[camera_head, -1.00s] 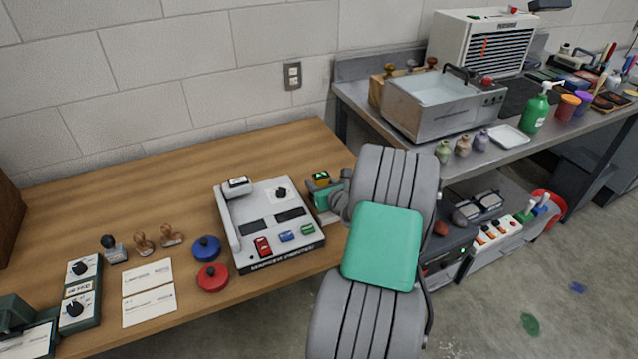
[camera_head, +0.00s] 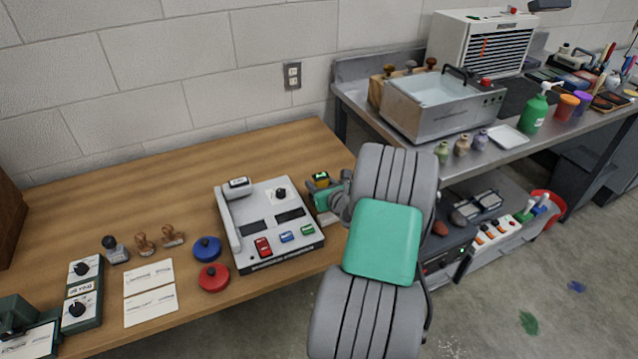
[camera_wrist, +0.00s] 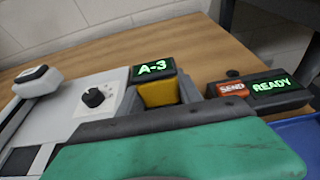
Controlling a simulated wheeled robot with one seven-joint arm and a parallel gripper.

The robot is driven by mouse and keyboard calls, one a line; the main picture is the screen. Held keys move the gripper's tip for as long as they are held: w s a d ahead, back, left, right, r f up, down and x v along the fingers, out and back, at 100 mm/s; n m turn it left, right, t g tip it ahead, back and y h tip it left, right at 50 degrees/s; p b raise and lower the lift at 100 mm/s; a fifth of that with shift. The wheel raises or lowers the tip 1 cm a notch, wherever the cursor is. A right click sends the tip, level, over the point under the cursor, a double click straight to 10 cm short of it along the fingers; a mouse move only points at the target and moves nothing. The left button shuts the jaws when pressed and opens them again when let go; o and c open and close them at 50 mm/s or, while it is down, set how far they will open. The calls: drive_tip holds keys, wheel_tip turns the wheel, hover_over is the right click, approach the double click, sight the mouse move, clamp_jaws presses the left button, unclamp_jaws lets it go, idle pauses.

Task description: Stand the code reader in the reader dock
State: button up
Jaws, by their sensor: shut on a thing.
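The code reader looks to be the yellow body with a black head (camera_wrist: 157,88) and a lit green "A-3" display in the wrist view. My gripper (camera_wrist: 160,100) is shut on it, with grey fingers at its sides. In the head view the reader's dark top (camera_head: 321,179) shows just above my green and grey gripper (camera_head: 328,197), right of the marker printer. A dark unit (camera_wrist: 262,92) with a red SEND key and a lit READY display lies to the right in the wrist view; I cannot tell whether it belongs to the reader dock. The reader's lower end is hidden.
The light grey marker printer (camera_head: 268,222) stands close left of my gripper. Red (camera_head: 213,278) and blue (camera_head: 207,248) round pads, stamps and cards lie further left. The wooden table (camera_head: 130,195) is clear behind them. A steel bench (camera_head: 480,155) with a basin stands at right.

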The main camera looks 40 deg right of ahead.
drive_tip(key=shift+f+b, duration=0.4)
drive_tip(key=shift+f, duration=0.2)
drive_tip(key=o, duration=0.9)
drive_tip(key=shift+s, duration=0.1)
drive_tip(key=shift+p+v, duration=0.65)
drive_tip(key=shift+v, duration=0.55)
drive_tip(key=shift+p+v, duration=1.65)
drive_tip(key=shift+v, duration=2.65)
